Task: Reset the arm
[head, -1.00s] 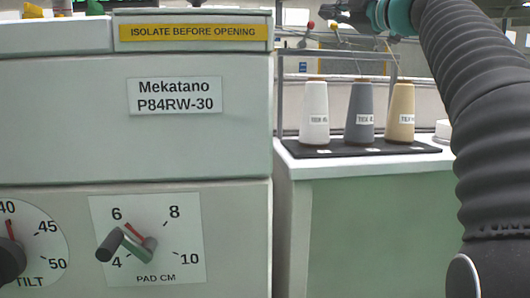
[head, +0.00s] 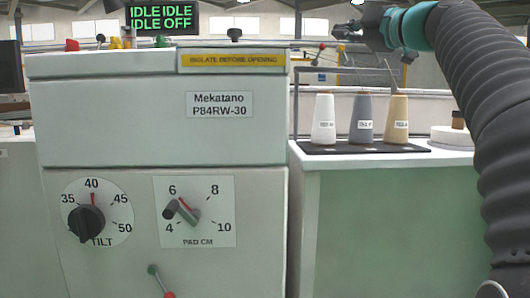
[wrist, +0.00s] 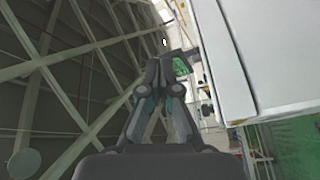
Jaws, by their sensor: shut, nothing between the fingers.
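My arm rises along the right side of the head view and bends left at the top. My gripper (head: 345,30) is up there, level, pointing left above the thread cones and clear of them. In the wrist view my gripper (wrist: 160,62) has its fingers together, with nothing between them. Behind the fingers in that view are roof beams and a pale machine side.
A pale Mekatano machine (head: 110,120) stands at left with a TILT dial (head: 90,222), a PAD CM dial (head: 190,212) and a green display (head: 162,17). White (head: 323,120), grey (head: 362,118) and tan (head: 397,118) cones stand on a black mat on the right counter (head: 340,158).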

